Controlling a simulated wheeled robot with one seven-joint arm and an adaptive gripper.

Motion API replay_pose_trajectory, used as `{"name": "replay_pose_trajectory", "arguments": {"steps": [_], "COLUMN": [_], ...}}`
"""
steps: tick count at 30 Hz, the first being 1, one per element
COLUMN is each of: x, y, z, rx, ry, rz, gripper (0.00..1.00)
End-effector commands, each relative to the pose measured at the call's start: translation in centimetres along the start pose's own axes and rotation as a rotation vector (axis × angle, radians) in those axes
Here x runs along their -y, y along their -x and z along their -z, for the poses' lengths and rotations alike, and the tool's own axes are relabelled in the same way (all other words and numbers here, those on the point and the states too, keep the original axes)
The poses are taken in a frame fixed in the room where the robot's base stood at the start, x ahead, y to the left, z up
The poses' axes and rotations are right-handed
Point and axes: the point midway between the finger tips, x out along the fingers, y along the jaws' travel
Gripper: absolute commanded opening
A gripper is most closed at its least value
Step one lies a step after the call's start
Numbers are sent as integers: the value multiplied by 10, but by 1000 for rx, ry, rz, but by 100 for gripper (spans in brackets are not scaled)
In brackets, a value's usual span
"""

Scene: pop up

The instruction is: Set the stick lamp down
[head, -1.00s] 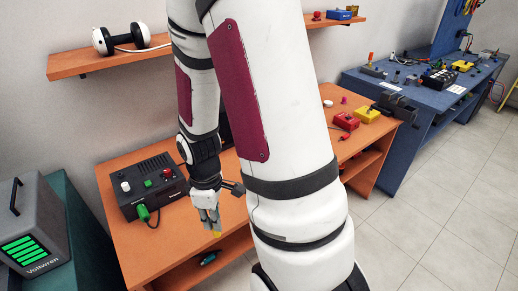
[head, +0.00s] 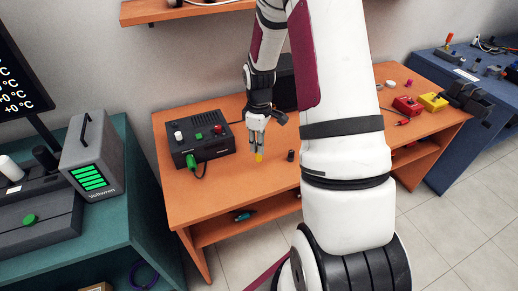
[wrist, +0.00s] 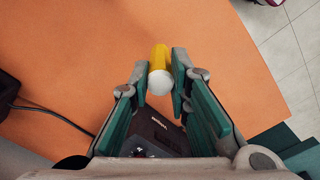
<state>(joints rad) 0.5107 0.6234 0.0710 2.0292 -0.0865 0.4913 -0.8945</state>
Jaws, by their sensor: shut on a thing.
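The stick lamp is a short yellow stick with a round white end, seen in the wrist view (wrist: 159,57). My gripper (wrist: 160,82) is shut on it, one finger on either side. In the head view my gripper (head: 257,148) points down over the orange workbench (head: 225,185), and the lamp's yellow part (head: 259,157) shows below the fingertips. I cannot tell whether the lamp touches the bench top.
A black control box (head: 198,143) with a green plug stands left of my gripper. A small dark cylinder (head: 291,155) stands to its right. The bench front near my gripper is clear.

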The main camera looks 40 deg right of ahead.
Motion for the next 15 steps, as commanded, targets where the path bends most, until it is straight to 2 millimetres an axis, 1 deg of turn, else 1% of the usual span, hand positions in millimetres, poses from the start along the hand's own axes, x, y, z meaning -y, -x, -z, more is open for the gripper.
{"name": "replay_pose_trajectory", "arguments": {"steps": [1, 3, 5, 15], "x": [2, 2, 1, 1], "y": [-8, -18, -24, -27], "z": [-1, 0, 0, 0], "rx": [3, 3, 2, 1], "ry": [0, 1, 1, 0], "rz": [5, 4, 3, 1], "gripper": [0, 0, 0, 0]}}
